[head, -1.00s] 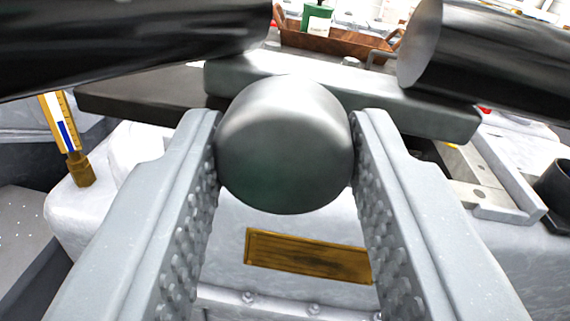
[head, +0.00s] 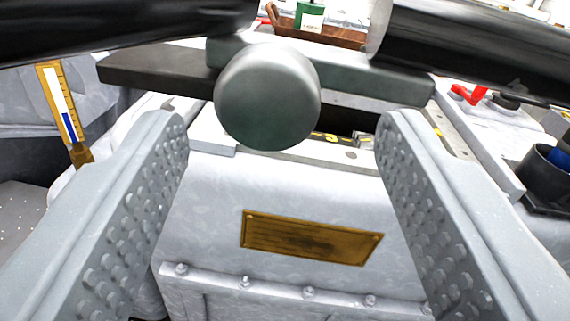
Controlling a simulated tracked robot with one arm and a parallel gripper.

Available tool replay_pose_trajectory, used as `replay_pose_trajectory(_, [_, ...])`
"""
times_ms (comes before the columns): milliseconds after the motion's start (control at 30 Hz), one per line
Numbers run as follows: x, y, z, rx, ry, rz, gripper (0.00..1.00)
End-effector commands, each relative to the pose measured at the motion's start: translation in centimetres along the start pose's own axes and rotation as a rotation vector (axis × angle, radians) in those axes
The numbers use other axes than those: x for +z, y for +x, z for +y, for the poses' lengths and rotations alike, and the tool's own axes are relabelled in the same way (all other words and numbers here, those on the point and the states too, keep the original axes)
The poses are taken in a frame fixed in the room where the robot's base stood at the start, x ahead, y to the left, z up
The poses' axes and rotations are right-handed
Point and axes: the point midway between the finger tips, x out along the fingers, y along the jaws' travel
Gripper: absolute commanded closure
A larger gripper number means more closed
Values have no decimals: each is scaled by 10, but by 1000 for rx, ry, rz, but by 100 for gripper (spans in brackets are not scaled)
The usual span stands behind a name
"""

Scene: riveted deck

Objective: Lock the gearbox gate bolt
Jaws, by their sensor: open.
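The round grey knob (head: 267,97) of the bolt faces me in the upper middle of the head view. Behind it a grey-green bar (head: 375,82) runs across, with a darker flat bar (head: 150,70) reaching out to the left. My gripper (head: 285,120) is open and empty. Its two studded fingers stand well apart on either side of the knob, with clear gaps to both sides. The knob hides part of the bar, so I cannot tell how far the bolt is engaged.
A brass plate (head: 311,238) is on the pale gearbox housing (head: 205,185) below. A yellow gauge (head: 60,100) stands at left. A red-handled valve (head: 470,94) and a black cup (head: 545,170) are at right. A brown tray (head: 335,35) with a green canister (head: 310,15) is behind.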

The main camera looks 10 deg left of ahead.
Motion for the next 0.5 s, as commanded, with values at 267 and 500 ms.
replay_pose_trajectory(267, [-2,-38,0,0,-1,0,45])
replay_pose_trajectory(500, [0,-73,0,0,0,-4,45])
